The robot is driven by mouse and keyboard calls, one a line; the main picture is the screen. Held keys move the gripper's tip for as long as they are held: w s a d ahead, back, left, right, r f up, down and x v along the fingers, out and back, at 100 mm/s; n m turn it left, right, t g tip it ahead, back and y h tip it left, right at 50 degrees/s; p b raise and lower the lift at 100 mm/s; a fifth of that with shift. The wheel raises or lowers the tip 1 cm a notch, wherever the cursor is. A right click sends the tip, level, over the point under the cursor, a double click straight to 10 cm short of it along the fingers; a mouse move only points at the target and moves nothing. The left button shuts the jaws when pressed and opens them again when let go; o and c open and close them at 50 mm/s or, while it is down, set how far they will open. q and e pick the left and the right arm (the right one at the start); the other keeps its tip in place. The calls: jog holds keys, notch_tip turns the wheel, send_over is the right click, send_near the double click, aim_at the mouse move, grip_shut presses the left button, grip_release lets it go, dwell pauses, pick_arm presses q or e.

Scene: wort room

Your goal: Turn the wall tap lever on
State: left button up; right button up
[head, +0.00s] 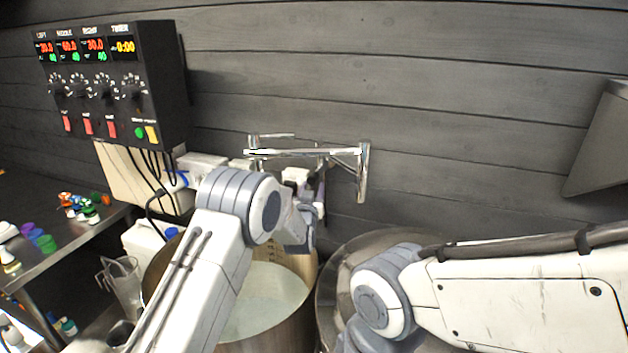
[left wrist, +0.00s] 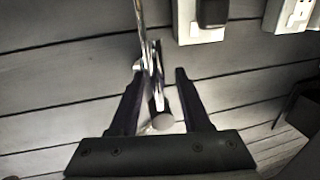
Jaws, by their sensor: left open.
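The chrome wall tap (head: 300,153) is fixed to the dark plank wall, its jointed pipe running right to a down-turned outlet (head: 363,175). A thin rod (head: 275,136) at its left top may be the lever; I cannot tell for sure. My left gripper (head: 319,188) is just below the tap, partly hidden behind my own wrist. In the left wrist view my left gripper (left wrist: 159,73) is open, with a chrome tap part (left wrist: 152,62) with a round end between its fingers. Contact cannot be told. My right arm enters from the right; its gripper is not in view.
A large metal pot (head: 265,300) with pale liquid stands below the tap, with another round metal vessel (head: 335,265) to its right. A black control box (head: 110,85) hangs on the wall at left. A side bench (head: 45,255) holds small coloured items. A clear jug (head: 122,285) stands nearby.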

pick_arm(q)
jog(key=shift+w+d, duration=0.15)
jog(key=shift+w, duration=0.65)
grip_shut()
dwell(1.0)
